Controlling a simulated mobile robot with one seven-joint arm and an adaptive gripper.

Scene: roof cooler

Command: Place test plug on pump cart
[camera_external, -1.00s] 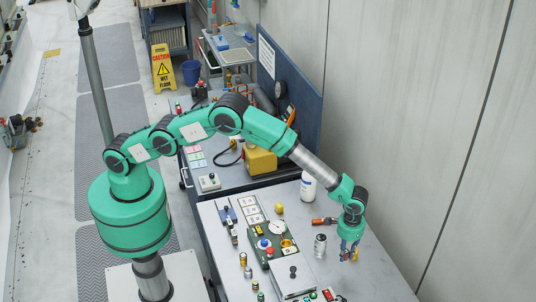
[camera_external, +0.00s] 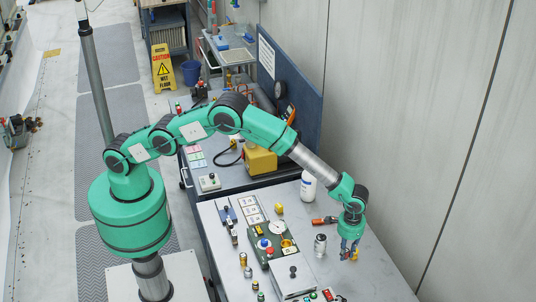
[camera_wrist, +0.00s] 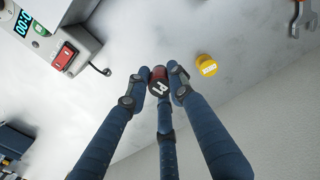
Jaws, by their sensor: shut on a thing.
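My gripper (camera_wrist: 161,84) has three dark blue fingers pointing down at the grey bench top (camera_external: 372,272). It is shut on a small dark red and black piece (camera_wrist: 158,78) with a white mark on its top, which I take to be the test plug. A yellow cap (camera_wrist: 206,66) with lettering stands beside the fingers, apart from them. In the external view my gripper (camera_external: 348,252) is low over the right part of the bench. The cart with a blue back panel and a yellow pump-like unit (camera_external: 260,160), seemingly the pump cart, stands behind the bench.
A grey canister (camera_external: 320,244), a white bottle (camera_external: 308,186) and an orange-handled tool (camera_external: 324,220) stand or lie near my gripper. A green control panel (camera_external: 270,240) and several small fittings fill the left of the bench. The bench's right side is mostly clear.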

